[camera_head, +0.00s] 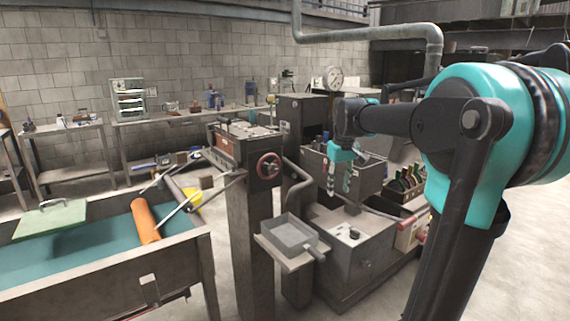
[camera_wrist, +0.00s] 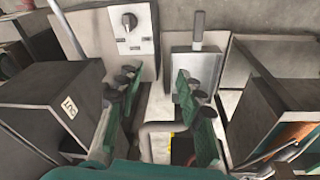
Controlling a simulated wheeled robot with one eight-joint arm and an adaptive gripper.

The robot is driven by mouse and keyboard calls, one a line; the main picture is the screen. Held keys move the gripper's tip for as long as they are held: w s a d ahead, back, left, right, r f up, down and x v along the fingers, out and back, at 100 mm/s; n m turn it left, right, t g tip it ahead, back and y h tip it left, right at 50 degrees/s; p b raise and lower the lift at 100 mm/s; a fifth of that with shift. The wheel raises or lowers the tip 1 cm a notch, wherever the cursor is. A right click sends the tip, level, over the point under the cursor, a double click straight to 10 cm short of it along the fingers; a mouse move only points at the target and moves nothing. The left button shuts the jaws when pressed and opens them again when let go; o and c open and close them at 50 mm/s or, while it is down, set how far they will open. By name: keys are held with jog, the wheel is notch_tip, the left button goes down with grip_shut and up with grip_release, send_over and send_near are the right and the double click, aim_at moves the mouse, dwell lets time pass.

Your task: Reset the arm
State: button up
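My teal and black arm reaches in from the right in the head view. My gripper (camera_head: 334,182) points down over the grey machine blocks near the middle. In the wrist view, the two green fingers of my gripper (camera_wrist: 155,85) stand apart with a gap between them. I see nothing held in the gap. Below them are a plate with a dark knob (camera_wrist: 130,22) and a flat grey tray with a handle (camera_wrist: 196,62).
A post-mounted machine with a red handwheel (camera_head: 269,166) stands left of my gripper. A small grey tray (camera_head: 290,236) sits below. At left is a trough (camera_head: 180,247) with an orange roller (camera_head: 145,221). Workbenches line the brick wall. A pipe (camera_head: 370,36) runs overhead.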

jog(key=s+d+f+m+t, duration=0.2)
jog(key=s+f+m, duration=0.2)
jog(key=s+f, duration=1.9)
jog(key=shift+s+f, duration=0.2)
jog(key=shift+f, duration=0.65)
jog(key=shift+o, duration=0.2)
